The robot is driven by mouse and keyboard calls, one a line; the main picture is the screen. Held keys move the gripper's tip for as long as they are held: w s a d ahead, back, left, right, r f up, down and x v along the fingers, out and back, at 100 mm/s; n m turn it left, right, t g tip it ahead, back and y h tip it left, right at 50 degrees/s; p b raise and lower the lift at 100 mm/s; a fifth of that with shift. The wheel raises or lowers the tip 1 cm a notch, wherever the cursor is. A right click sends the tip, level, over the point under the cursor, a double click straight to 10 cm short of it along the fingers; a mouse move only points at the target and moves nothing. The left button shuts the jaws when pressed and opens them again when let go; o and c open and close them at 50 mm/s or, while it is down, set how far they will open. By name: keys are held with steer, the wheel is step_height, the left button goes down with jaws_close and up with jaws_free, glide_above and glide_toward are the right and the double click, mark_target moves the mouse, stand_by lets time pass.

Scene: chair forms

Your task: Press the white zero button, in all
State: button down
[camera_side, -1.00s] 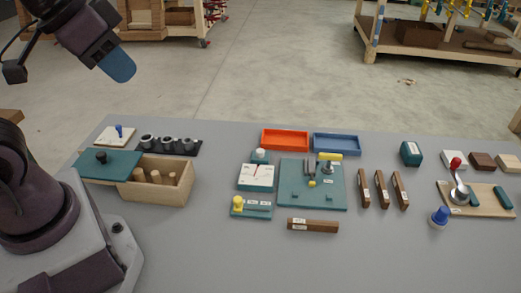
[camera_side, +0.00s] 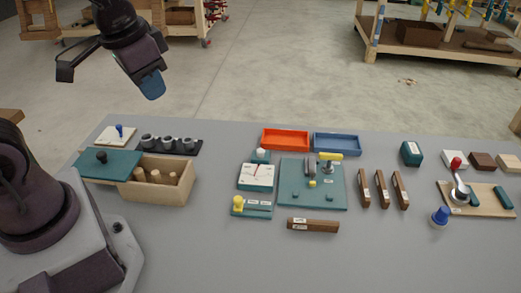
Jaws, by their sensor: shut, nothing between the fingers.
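A white button (camera_side: 261,153) stands on a small teal block at the back of a teal gauge box with a white dial face (camera_side: 257,174). The dial's red needle shows, but its reading is too small to tell. My gripper (camera_side: 153,86) is shut and empty, pointing down in the upper left. It is high above the table, to the left of the button and well apart from it. The button is uncovered in this view.
A teal fixture with a yellow handle (camera_side: 329,157) stands right of the gauge. A yellow knob (camera_side: 238,203) is in front. Orange (camera_side: 286,139) and blue trays (camera_side: 337,144) lie behind. A wooden box with pegs (camera_side: 160,190) is at left. Bare table lies between box and gauge.

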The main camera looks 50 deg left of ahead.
steer(key=w+a+f+m, duration=0.3)
steer(key=w+a+f, duration=0.1)
steer(key=w+f, duration=0.6)
steer(key=m+t+h, duration=0.2)
steer(key=m+t, duration=0.4)
steer(key=m, duration=0.2)
glide_above(261, 152)
step_height(261, 152, down, 5)
steer(key=shift+r, duration=0.1)
steer(key=shift+f, duration=4.45)
steer(key=shift+f, duration=0.1)
steer(key=shift+f, duration=0.3)
